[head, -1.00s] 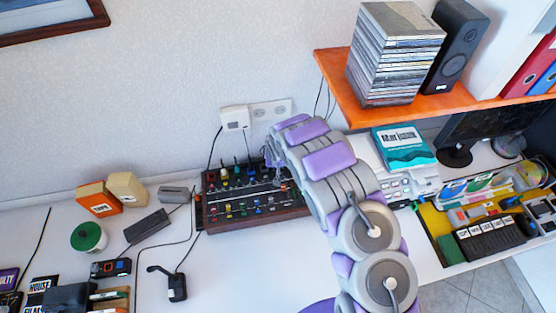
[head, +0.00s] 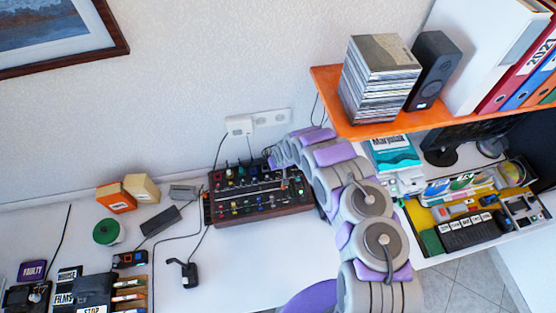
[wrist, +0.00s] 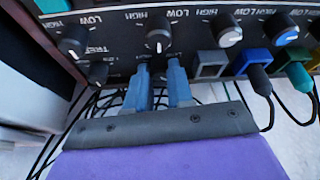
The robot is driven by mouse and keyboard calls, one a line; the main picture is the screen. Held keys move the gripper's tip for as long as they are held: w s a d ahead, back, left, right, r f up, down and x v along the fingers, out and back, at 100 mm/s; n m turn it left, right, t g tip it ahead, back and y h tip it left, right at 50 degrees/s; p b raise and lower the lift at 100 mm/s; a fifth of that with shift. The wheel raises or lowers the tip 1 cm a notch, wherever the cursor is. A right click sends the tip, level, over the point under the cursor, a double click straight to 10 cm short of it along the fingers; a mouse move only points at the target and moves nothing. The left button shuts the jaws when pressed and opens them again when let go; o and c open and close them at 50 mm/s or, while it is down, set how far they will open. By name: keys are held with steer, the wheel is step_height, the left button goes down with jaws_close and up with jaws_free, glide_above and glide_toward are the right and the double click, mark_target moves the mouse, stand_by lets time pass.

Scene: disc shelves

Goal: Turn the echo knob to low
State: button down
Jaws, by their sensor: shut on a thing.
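The mixer (head: 255,205) is a dark box with wooden sides and rows of coloured knobs, on the white desk by the wall. My arm reaches over the desk to its back right side; my gripper is too small there to make out. In the wrist view my gripper (wrist: 159,72) has its two blue fingers against the panel, shut on a small control between them, mostly hidden by the fingers. Just beyond the fingertips is a dark knob with a pale pointer (wrist: 158,38), with LOW and HIGH marks upside down. I cannot read an echo label.
A black-and-white knob (wrist: 229,35) and a blue plug (wrist: 256,66) are right of the fingers. Cables hang below the panel. An orange shelf (head: 335,92) with a disc stack (head: 380,80) overhangs right of the mixer. Small boxes and a green spool (head: 107,232) lie left.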

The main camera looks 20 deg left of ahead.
steer(key=shift+w+n+p, duration=0.1)
steer(key=shift+n+p, duration=0.4)
steer(key=shift+p, duration=0.5)
steer(key=c, duration=1)
jaws_free()
steer(key=shift+d+r, duration=0.1)
steer(key=shift+r, duration=0.05)
steer(key=shift+d+r, duration=0.1)
steer(key=shift+r, duration=0.4)
steer(key=p+v, duration=0.8)
steer(key=v, duration=0.8)
steer(key=shift+d+p, duration=0.25)
steer(key=shift+p, duration=0.15)
steer(key=shift+f, duration=0.1)
steer(key=shift+c, duration=0.5)
